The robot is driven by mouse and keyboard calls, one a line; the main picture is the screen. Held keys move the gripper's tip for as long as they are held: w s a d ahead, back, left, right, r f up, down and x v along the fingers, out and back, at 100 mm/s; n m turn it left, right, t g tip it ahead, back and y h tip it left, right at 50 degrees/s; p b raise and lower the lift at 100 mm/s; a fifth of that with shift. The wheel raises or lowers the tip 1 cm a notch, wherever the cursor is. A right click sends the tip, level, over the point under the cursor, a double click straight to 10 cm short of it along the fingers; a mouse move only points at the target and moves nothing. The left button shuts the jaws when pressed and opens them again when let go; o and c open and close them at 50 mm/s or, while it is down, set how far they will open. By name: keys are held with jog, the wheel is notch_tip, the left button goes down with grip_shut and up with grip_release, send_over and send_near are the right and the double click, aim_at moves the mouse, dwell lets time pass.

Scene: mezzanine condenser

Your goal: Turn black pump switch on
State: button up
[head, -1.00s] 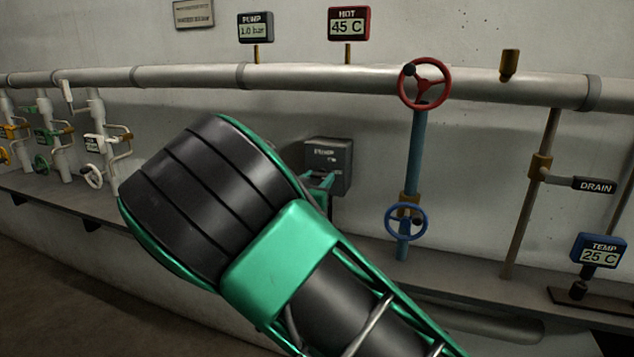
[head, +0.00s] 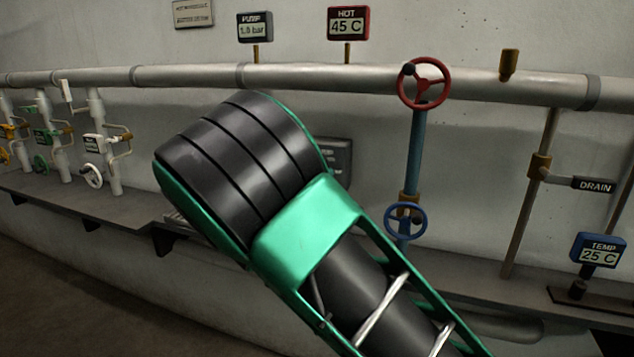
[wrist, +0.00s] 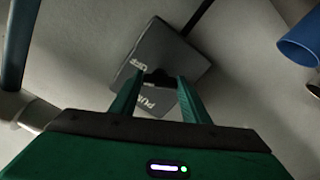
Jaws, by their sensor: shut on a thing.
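The black pump switch is a dark box on the wall. In the head view its box (head: 343,156) shows only in part behind my arm. In the wrist view the box (wrist: 178,48) fills the middle, tilted, with white lettering that reads like OFF and part of PUMP. A small black lever (wrist: 157,76) stands out from its face. My gripper (wrist: 160,84) is at the box, its two green fingers on either side of the lever and shut on it. In the head view my gripper is hidden behind my arm.
A red handwheel (head: 424,83) and a blue handwheel (head: 405,221) sit on a blue pipe right of the switch. A long grey pipe (head: 310,78) runs above. A PUMP gauge (head: 255,27) and a HOT gauge (head: 348,23) stand over it. Small valves (head: 94,145) are at left.

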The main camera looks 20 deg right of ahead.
jog(key=n, duration=0.6)
jog(key=shift+a, duration=0.2)
jog(key=shift+n, duration=0.3)
jog(key=o, duration=1)
jog(key=shift+o, duration=0.2)
jog(key=v, duration=1)
jog(key=shift+s+a, duration=0.2)
jog(key=shift+s, duration=0.1)
jog(key=shift+f, duration=0.1)
